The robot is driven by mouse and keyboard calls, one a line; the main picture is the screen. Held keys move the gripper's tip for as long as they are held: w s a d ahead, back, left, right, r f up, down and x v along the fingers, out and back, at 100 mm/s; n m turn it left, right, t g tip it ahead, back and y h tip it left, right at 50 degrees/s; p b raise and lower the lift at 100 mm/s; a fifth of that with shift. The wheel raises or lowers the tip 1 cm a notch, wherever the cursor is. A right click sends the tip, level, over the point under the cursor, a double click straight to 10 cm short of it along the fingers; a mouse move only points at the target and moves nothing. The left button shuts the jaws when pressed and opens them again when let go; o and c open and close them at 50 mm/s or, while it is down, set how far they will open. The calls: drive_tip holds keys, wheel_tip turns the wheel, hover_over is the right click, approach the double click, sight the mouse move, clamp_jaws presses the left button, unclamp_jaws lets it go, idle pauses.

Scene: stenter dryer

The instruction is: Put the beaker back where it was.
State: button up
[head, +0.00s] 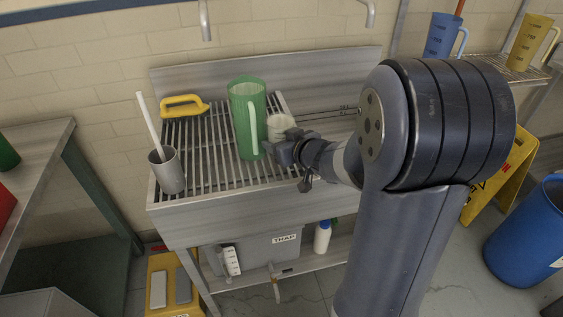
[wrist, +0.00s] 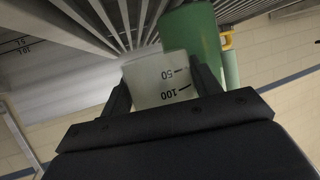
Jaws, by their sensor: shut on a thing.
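A small whitish translucent beaker (head: 280,128) is at my gripper (head: 290,145), over the right part of the sink's slatted rack (head: 205,150). In the wrist view the beaker (wrist: 160,80) sits between the two fingers of my gripper (wrist: 162,92), with its 50 and 100 marks upside down in the picture. My gripper is shut on it. I cannot tell whether the beaker touches the rack.
A tall green jug (head: 247,118) stands close to the left of the beaker. A grey cup (head: 167,170) with a white stick and a yellow-handled brush (head: 184,105) are further left. Two taps hang above. Blue and yellow jugs stand on a right shelf (head: 510,68).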

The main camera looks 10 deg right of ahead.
drive_tip(key=shift+f+b, duration=0.9)
drive_tip(key=shift+f, duration=1.4)
drive_tip(key=shift+f, duration=0.15)
drive_tip(key=o, duration=1.1)
drive_tip(key=shift+s+r, duration=0.1)
drive_tip(key=shift+r, duration=0.2)
drive_tip(key=p+v, duration=0.3)
drive_tip(key=v, duration=0.8)
drive_tip(key=shift+s, duration=0.4)
drive_tip(key=shift+d+r, duration=0.1)
